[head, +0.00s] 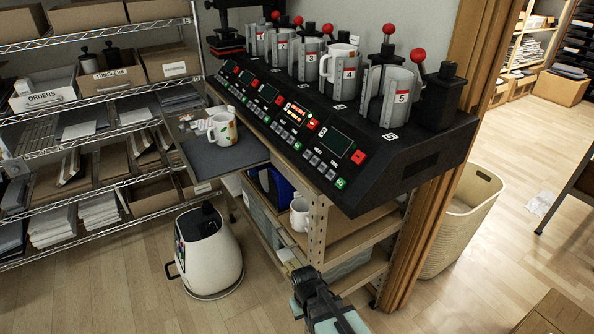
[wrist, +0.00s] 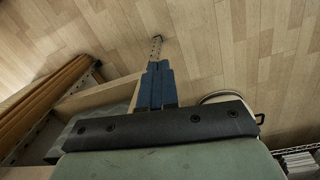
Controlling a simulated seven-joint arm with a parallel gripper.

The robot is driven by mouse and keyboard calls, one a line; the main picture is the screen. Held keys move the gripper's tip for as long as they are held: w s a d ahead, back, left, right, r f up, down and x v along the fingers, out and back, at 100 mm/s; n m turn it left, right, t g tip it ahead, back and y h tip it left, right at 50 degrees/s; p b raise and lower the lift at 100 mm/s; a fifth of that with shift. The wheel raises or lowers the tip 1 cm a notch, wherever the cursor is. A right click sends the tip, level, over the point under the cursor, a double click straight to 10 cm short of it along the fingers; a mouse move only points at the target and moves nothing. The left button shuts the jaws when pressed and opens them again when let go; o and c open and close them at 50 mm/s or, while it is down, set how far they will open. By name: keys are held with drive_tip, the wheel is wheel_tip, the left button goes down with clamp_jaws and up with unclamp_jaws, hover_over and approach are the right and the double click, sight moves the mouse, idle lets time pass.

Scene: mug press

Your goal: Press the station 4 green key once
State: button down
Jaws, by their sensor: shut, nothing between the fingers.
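The black five-station mug press (head: 425,150) stands on a shelf unit. Station 4 (head: 349,74) holds a white mug (head: 338,62) in its clamp, and its display (head: 296,113) is lit orange. The station 4 green key (head: 298,146) looks small, at the lower right end of its key row on the sloped front. My gripper (head: 288,262) is at the bottom of the head view, below and in front of the panel, well apart from it. In the wrist view my gripper (wrist: 156,42) is shut and empty, over the floor. The key is not visible there.
A white mug (head: 222,128) stands on a grey tray (head: 205,160) left of the press. Another mug (head: 299,213) sits on the shelf below. A white-and-black canister (head: 208,255) stands on the floor. A wire rack (head: 110,150) is at left, a wicker bin (head: 468,205) at right.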

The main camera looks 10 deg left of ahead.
sight(298, 146)
drive_tip(key=w+a+r+n+t, duration=0.25)
drive_tip(key=a+r, duration=0.45)
drive_tip(key=r, duration=0.4)
drive_tip(key=w+a+r+n+t, duration=0.1)
drive_tip(key=w+a+r+t, duration=0.2)
drive_tip(key=a+r, duration=0.5)
drive_tip(key=w+a+r+n+t, duration=0.25)
drive_tip(key=a+r, duration=0.25)
drive_tip(key=r, duration=0.8)
drive_tip(key=w+d+r+n+t+h, duration=0.1)
drive_tip(key=w+r+n+t, duration=0.1)
drive_tip(key=r+n, duration=0.3)
drive_tip(key=w+d+r+n+t+h, duration=0.2)
drive_tip(key=r+n, duration=0.3)
drive_tip(key=r, duration=0.5)
drive_tip(key=w+d+r+n+t+h, duration=0.1)
drive_tip(key=r+n+t, duration=0.3)
drive_tip(key=r, duration=0.4)
drive_tip(key=shift+w+d+r+n+h, duration=0.15)
drive_tip(key=shift+w+r+n+h, duration=0.2)
drive_tip(key=shift+w+n+h, duration=0.25)
drive_tip(key=w+d+f, duration=0.4)
drive_tip(key=f, duration=0.2)
drive_tip(key=shift+w+d, duration=0.3)
